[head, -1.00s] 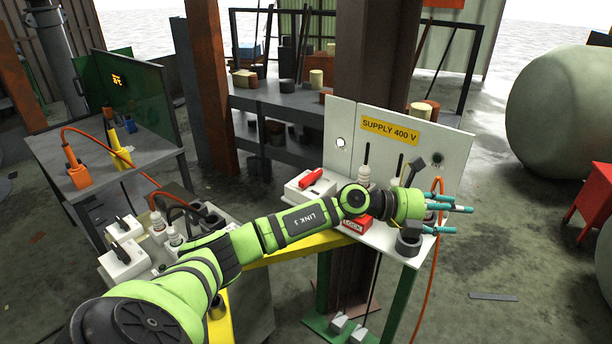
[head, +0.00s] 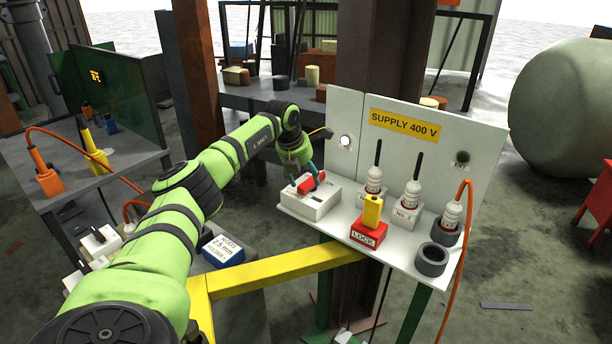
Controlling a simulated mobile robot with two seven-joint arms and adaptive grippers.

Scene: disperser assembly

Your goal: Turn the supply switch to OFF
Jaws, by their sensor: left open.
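The supply switch is a white box (head: 312,205) with a red handle (head: 309,185) on top, at the left end of the white shelf under the yellow "SUPPLY 400 V" sign (head: 404,124). My left gripper (head: 304,180) is open, pointing down over the box. Its teal fingers are close about the red handle, one on either side; I cannot tell if they touch it. The fingers partly hide the handle, and I cannot read any ON or OFF mark. My right gripper is not in view.
On the shelf right of the switch stand a red LOCK block (head: 368,235) with a yellow piece (head: 372,210), several white insulator-like parts with dark rods, and a grey ring (head: 432,260). An orange cable (head: 464,235) hangs at the right. A yellow beam (head: 285,266) runs below the shelf.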

